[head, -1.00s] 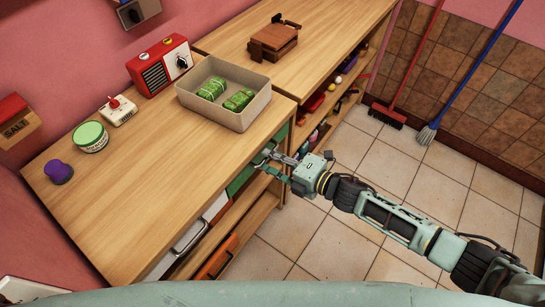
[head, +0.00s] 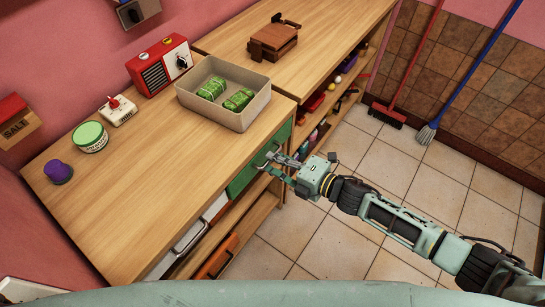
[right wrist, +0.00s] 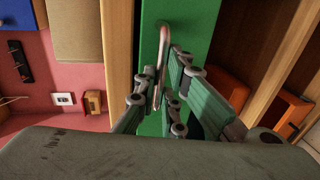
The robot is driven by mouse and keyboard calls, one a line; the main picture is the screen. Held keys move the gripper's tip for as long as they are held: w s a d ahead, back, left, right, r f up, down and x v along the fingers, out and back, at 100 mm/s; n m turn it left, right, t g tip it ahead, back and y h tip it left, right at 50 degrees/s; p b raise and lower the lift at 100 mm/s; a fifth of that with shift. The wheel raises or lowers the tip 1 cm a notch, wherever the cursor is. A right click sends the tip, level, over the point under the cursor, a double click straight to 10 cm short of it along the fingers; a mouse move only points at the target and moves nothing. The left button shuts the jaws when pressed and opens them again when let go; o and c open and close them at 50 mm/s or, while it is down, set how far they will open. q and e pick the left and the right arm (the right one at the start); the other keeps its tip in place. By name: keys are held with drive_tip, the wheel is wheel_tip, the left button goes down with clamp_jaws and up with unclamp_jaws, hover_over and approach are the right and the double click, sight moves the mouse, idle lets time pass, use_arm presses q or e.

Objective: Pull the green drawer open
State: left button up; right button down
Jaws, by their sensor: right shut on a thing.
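The green drawer (head: 243,180) is in the front of the wooden counter, under its right end. Its front looks flush or nearly flush with the counter. Its metal bar handle (right wrist: 163,62) stands out from the green front (right wrist: 200,28) in the right wrist view. My right gripper (head: 273,166) is shut on this handle, with its fingers on both sides of the bar. In the right wrist view the fingers (right wrist: 158,95) partly hide the lower end of the handle. My left gripper is not in view.
A grey bin (head: 235,115) with green bundles stands on the counter above. The open shelf (head: 325,115) is to the right. The tiled floor (head: 315,240) in front is clear.

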drive_tip(key=f+p+v, duration=0.1)
drive_tip(key=f+v, duration=0.2)
drive_tip(key=v, duration=1.2)
drive_tip(key=d+f+p+v, duration=0.1)
drive_tip(key=f+v, duration=0.2)
drive_tip(key=v, duration=1.3)
drive_tip(key=shift+s+d, duration=0.4)
drive_tip(key=shift+s, duration=0.05)
drive_tip(key=c, duration=2.2)
unclamp_jaws()
drive_tip(key=shift+s+f, duration=0.1)
drive_tip(key=shift+s, duration=0.05)
drive_tip(key=v, duration=1.2)
